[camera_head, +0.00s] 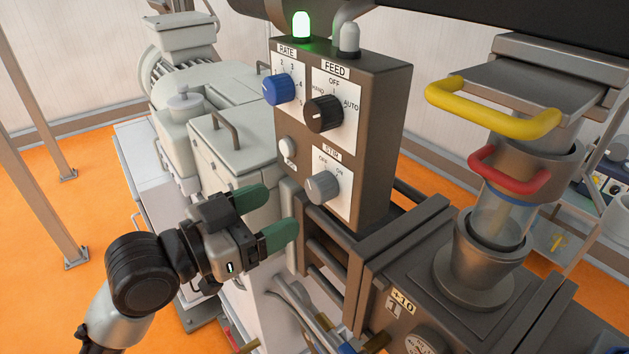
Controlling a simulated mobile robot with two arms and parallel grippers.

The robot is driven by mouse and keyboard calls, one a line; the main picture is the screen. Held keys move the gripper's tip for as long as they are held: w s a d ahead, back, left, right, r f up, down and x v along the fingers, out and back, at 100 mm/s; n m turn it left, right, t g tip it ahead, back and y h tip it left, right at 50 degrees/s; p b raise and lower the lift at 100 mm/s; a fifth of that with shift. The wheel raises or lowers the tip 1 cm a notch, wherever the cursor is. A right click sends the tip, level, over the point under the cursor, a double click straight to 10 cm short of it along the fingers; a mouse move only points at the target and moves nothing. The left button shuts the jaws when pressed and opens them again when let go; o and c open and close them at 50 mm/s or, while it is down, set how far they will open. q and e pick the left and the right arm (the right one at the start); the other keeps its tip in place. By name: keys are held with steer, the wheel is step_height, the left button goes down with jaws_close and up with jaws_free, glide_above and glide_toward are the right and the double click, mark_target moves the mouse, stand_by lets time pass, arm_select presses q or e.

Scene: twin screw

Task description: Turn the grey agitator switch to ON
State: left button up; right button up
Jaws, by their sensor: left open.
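The grey agitator switch (322,187) is a round knob on a white plate labelled STIR, low on the brown control box (377,140). OFF is printed above it and ON to its upper right. Its pointer looks turned up toward the left, but the exact setting is too small to tell. My left gripper (272,213) has green fingertips and is open and empty. It is to the left of and a little below the grey knob, apart from it. My right gripper is not in view.
Above the grey knob are a blue RATE knob (279,89), a black FEED knob (323,113) and a white button (287,147). A green lamp (301,26) glows on top. Yellow (492,107) and red (508,172) handles stand at right. Metal rails (325,242) lie below the box.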

mark_target(312, 193)
arm_select(q)
steer(key=p+x, duration=0.2)
steer(key=x, duration=0.6)
steer(key=shift+s+a, duration=0.1)
steer(key=shift+c, duration=0.3)
steer(key=c, duration=0.9)
steer(key=shift+o, duration=0.2)
